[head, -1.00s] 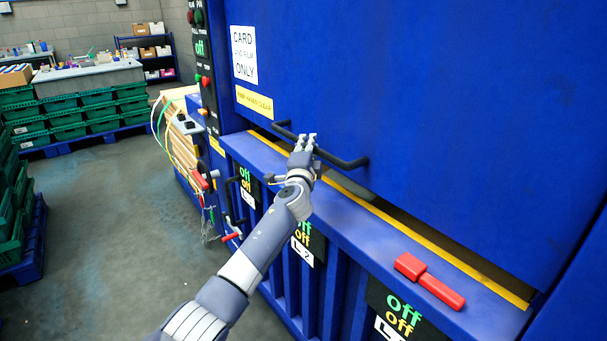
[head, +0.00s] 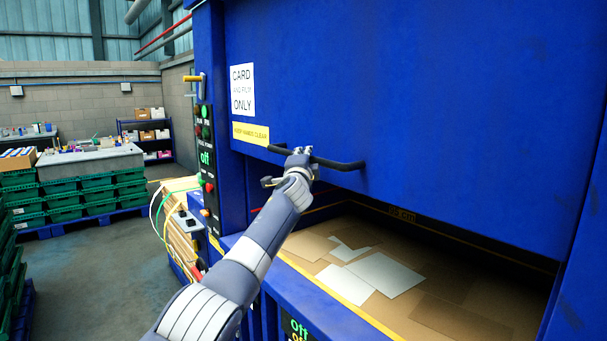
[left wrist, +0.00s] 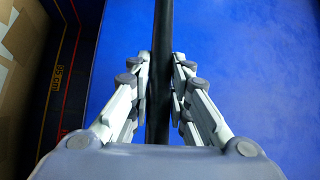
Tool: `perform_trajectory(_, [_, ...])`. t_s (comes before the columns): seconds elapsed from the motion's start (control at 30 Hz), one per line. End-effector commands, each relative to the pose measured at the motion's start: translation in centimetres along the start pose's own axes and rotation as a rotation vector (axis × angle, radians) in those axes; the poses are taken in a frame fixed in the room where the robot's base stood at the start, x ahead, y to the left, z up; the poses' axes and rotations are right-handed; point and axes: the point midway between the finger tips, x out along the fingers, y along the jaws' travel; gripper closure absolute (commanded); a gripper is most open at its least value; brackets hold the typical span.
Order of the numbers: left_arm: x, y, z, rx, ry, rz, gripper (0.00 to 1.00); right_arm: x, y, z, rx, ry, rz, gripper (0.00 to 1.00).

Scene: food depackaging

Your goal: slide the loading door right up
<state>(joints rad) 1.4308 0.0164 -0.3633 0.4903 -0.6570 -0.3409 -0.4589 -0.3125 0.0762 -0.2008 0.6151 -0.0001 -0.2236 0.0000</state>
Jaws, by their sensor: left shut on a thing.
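The blue loading door (head: 420,120) is partly raised, with an open gap below its lower edge. A black bar handle (head: 340,164) runs across the door near that edge. My left gripper (head: 300,155) is at the left part of the handle. In the left wrist view its fingers (left wrist: 160,90) are shut on the black handle (left wrist: 162,40), one on each side, with the blue door (left wrist: 250,70) behind. My right gripper is not in view.
Flattened brown cardboard (head: 320,247) and white sheets (head: 385,273) lie in the opened chamber. A control panel (head: 206,160) with buttons stands left of the door. Green crates (head: 65,198) are stacked at the far left, with clear floor (head: 100,260) before them.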

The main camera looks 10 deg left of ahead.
Motion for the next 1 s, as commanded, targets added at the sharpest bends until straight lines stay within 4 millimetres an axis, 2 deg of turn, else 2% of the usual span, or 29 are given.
perform_trajectory(0.03, [0.2,-2.5,-0.4,0.002,0.007,-0.017,1.00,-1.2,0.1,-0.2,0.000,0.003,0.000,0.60])
perform_trajectory(0.2, [0.4,-4.0,-0.7,0.001,0.008,-0.017,1.00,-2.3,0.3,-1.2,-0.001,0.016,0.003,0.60])
perform_trajectory(0.4, [0.5,-4.5,-0.7,0.001,0.008,-0.017,1.00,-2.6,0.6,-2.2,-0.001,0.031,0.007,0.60])
perform_trajectory(0.73, [0.5,-4.4,-0.7,0.001,0.007,-0.016,1.00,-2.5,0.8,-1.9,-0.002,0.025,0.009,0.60])
perform_trajectory(0.77, [0.5,-4.4,-0.7,0.001,0.007,-0.016,0.76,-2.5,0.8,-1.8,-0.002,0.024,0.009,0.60])
perform_trajectory(0.8, [0.5,-4.4,-0.7,0.001,0.006,-0.015,0.67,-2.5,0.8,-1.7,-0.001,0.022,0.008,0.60])
perform_trajectory(0.83, [0.5,-4.3,-0.7,0.001,0.006,-0.015,0.62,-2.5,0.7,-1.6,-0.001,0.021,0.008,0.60])
perform_trajectory(1.0, [0.5,-4.0,-0.6,0.001,0.004,-0.010,0.62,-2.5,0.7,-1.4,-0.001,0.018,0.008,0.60])
